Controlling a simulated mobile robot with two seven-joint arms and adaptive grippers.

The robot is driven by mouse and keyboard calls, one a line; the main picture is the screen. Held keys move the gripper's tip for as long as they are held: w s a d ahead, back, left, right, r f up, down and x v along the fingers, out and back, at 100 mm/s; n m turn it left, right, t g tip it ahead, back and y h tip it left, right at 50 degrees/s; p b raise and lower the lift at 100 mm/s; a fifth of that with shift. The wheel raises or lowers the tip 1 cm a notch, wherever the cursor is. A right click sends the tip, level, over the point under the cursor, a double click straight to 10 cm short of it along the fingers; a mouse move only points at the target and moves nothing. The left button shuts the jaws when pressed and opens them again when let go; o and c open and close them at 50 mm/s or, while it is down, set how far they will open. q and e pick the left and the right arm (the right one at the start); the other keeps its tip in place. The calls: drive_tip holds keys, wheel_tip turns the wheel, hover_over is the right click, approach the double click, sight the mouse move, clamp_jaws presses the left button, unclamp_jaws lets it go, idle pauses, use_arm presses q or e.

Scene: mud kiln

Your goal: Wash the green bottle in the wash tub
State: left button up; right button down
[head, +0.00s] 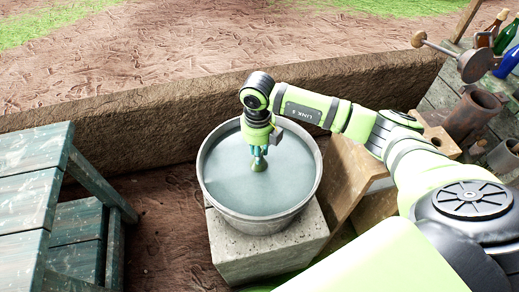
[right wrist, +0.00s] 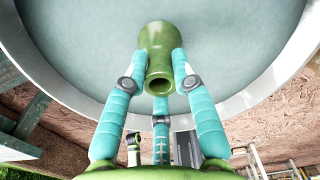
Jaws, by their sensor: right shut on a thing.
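The green bottle (right wrist: 158,38) is held in my right gripper (right wrist: 159,72), whose light-blue fingers close around it in the right wrist view. A round end with a dark opening faces that camera. In the head view the bottle (head: 259,164) shows small below the right gripper (head: 259,150), over the middle of the wash tub (head: 204,187). The tub is a round grey metal basin filled with pale water; its rim also shows in the right wrist view (right wrist: 262,98). I cannot tell whether the bottle's lower end touches the water. My left gripper is not in view.
The tub stands on a stone block (head: 262,262). A worn green wooden table (head: 28,185) is at the left, and a low mud wall (head: 130,138) runs behind. At the right, a shelf holds more bottles (head: 503,38) and a rusty metal pot (head: 470,115).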

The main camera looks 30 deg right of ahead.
drive_tip(key=shift+w+a, duration=0.2)
drive_tip(key=shift+a, duration=0.5)
drive_tip(key=shift+w+a, duration=0.2)
drive_tip(key=shift+a, duration=0.45)
drive_tip(key=shift+s+d, duration=0.8)
drive_tip(key=shift+d, duration=2.1)
drive_tip(key=shift+w+a+b, duration=0.2)
drive_tip(key=shift+w+a, duration=0.05)
drive_tip(key=shift+a, duration=0.7)
drive_tip(key=shift+w+a+b, duration=0.2)
drive_tip(key=shift+w+a, duration=0.05)
drive_tip(key=shift+a, duration=0.75)
drive_tip(key=shift+w+a+b, duration=0.2)
drive_tip(key=shift+w+a, duration=0.05)
drive_tip(key=shift+a, duration=0.7)
drive_tip(key=shift+s+d, duration=0.75)
drive_tip(key=shift+d, duration=2.15)
drive_tip(key=shift+w+a+b, duration=0.15)
drive_tip(key=shift+w+a, duration=0.1)
drive_tip(key=shift+a, duration=0.7)
drive_tip(key=shift+w+a+b, duration=0.15)
drive_tip(key=shift+w+a, duration=0.1)
drive_tip(key=shift+a, duration=0.75)
drive_tip(key=shift+w+a+b, duration=0.15)
drive_tip(key=shift+w+a, duration=0.1)
drive_tip(key=shift+a, duration=0.7)
drive_tip(key=s+d, duration=0.1)
drive_tip(key=d, duration=0.5)
drive_tip(key=shift+s, duration=0.25)
